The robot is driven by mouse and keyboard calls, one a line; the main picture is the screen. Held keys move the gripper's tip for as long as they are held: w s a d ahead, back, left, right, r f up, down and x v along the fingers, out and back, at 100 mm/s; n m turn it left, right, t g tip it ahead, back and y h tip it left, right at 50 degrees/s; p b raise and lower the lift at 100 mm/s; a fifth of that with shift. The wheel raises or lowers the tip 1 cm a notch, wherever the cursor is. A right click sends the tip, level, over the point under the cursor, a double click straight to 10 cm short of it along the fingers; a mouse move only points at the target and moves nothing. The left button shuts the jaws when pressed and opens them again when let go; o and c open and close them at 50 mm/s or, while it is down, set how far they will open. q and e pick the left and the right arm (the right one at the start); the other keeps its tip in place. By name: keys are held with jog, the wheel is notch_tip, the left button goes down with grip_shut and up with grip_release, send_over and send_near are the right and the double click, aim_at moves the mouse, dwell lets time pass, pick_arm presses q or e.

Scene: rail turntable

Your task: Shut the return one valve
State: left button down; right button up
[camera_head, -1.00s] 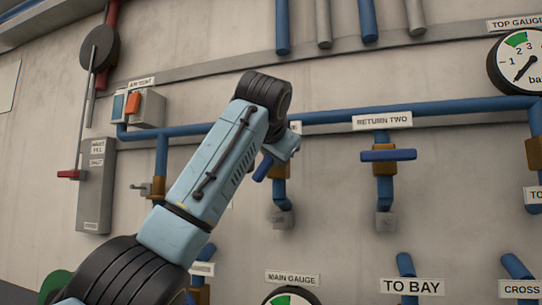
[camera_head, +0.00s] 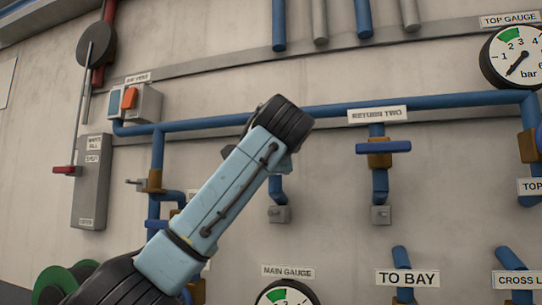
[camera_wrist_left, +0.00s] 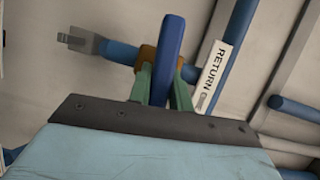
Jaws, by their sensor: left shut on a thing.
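The return one valve has a blue lever (camera_wrist_left: 170,50) and a brown body (camera_wrist_left: 147,54), seen in the left wrist view. A label reading RETURN (camera_wrist_left: 217,66) sits beside it; its second word is hard to read. My left gripper (camera_wrist_left: 163,70) has its green fingers on both sides of the lever and is shut on it. The lever lies roughly crosswise to its blue pipe (camera_wrist_left: 121,51). In the head view my left arm hides the lever and valve body; the pipe end below them (camera_head: 277,188) shows. My right gripper is not in view.
The return two valve (camera_head: 383,148), its lever crosswise to its pipe, is to the right. A blue header pipe (camera_head: 430,99) runs above. A main gauge (camera_head: 287,296) and TO BAY label (camera_head: 407,278) are below. A grey box (camera_head: 91,180) is at left.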

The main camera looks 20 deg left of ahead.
pick_arm(q)
jog(key=shift+m, duration=0.6)
jog(key=c, duration=1.3)
grip_release()
jog(key=b+v, duration=0.2)
jog(key=v, duration=0.2)
jog(key=b+v, duration=0.2)
jog(key=v, duration=0.3)
jog(key=b+v, duration=0.2)
jog(key=v, duration=0.2)
jog(key=shift+s+d+f, duration=0.2)
jog(key=shift+s+f, duration=0.05)
jog(key=shift+f, duration=0.05)
